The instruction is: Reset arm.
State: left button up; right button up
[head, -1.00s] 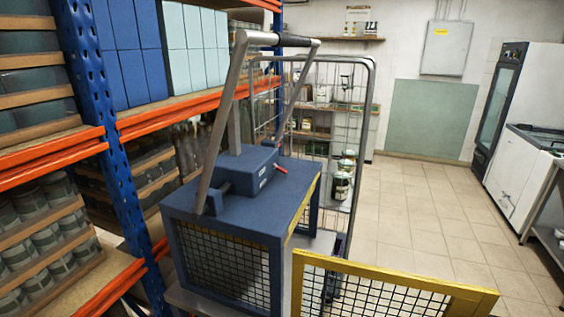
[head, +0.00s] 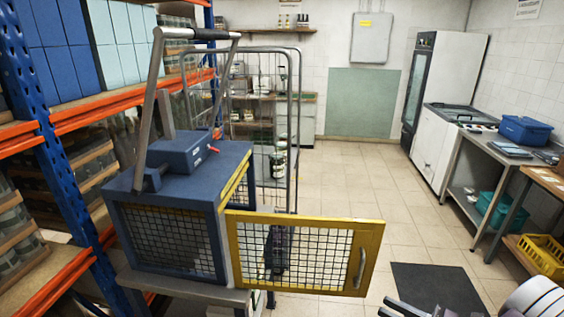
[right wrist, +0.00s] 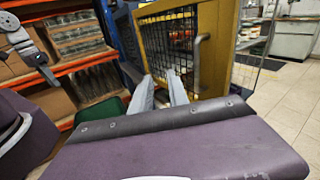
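My right gripper (head: 400,309) shows only partly at the bottom edge of the head view, to the right of the yellow mesh door (head: 376,240). In the right wrist view my right gripper (right wrist: 160,86) has its two pale grey fingers apart, with nothing seen between them. The fingers point toward the yellow door (right wrist: 148,12), with a gap before its handle. My left gripper does not show in the head view. A grey jointed part at the left of the right wrist view may belong to my left arm; its finger state is unclear.
The yellow door stands swung out from a blue mesh-sided cage unit (head: 180,190) with a tall handle frame. Orange and blue shelving (head: 55,170) lines the left. A wire trolley (head: 292,130) stands behind. A dark mat (head: 435,287) lies on otherwise open floor; benches (head: 490,150) stand right.

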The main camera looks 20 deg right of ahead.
jog(key=w+a+r+n+g+y, duration=0.1)
jog(key=w+a+n+g+y, duration=0.2)
jog(key=a+n+g, duration=0.35)
jog(key=w+a+r+n+g+y, duration=0.2)
jog(key=w+a+n+g+y, duration=0.15)
jog(key=a, duration=0.65)
jog(key=s+a+f+n+g+h, duration=0.3)
jog(key=s+a+n+g+h, duration=0.2)
jog(key=a+n+g, duration=0.55)
jog(key=s+a+f+n+t+h, duration=0.2)
jog(key=s+f+n+h, duration=0.2)
jog(key=n+h, duration=0.15)
jog(key=w+d+f+n+t+h, duration=0.3)
jog(key=w+d+t+h, duration=0.1)
jog(key=w+d, duration=0.1)
jog(key=shift+w+d, duration=0.35)
jog(key=shift+w, duration=0.55)
